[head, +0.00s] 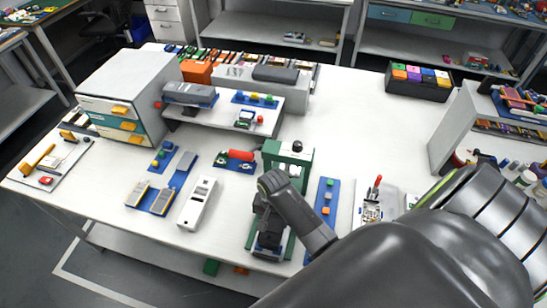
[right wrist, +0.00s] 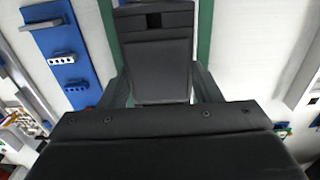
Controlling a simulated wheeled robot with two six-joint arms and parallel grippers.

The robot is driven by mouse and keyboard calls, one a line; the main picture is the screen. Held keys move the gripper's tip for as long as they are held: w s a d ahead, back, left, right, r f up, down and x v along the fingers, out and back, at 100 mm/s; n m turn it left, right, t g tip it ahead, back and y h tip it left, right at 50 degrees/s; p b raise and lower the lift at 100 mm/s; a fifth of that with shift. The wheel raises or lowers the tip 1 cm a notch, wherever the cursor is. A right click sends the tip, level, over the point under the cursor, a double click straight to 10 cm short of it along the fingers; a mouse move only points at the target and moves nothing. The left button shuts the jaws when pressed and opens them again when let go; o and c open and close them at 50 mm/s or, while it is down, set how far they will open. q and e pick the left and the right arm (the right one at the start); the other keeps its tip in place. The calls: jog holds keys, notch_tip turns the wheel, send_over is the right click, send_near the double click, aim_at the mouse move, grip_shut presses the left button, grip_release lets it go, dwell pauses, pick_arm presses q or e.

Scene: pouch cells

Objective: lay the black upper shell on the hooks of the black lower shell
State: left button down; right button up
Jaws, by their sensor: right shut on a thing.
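My right gripper (head: 262,204) reaches in from the right, over the front of a green press-like stand (head: 302,160). In the right wrist view the right gripper (right wrist: 160,88) has a finger on each side of a flat black shell piece (right wrist: 158,70), shut on it. This looks like the black upper shell; a small dark window shows at its far end. In the head view a black part (head: 268,238) lies below the gripper between green rails; it may be the lower shell. Its hooks cannot be made out, and whether the two shells touch is hidden. My left gripper is not in view.
A blue strip (head: 325,200) with small blocks lies right of the stand. A white long device (head: 197,203) lies to its left, with blue trays (head: 150,198) beyond. A red-handled tool (head: 240,156) and a grey raised shelf (head: 222,120) stand behind. White table shows between them.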

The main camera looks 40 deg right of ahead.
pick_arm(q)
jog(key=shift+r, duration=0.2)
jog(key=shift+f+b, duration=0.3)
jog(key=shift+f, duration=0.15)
pick_arm(e)
jog(key=shift+f, duration=1)
jog(key=o, duration=1.1)
jog(key=shift+c, duration=0.2)
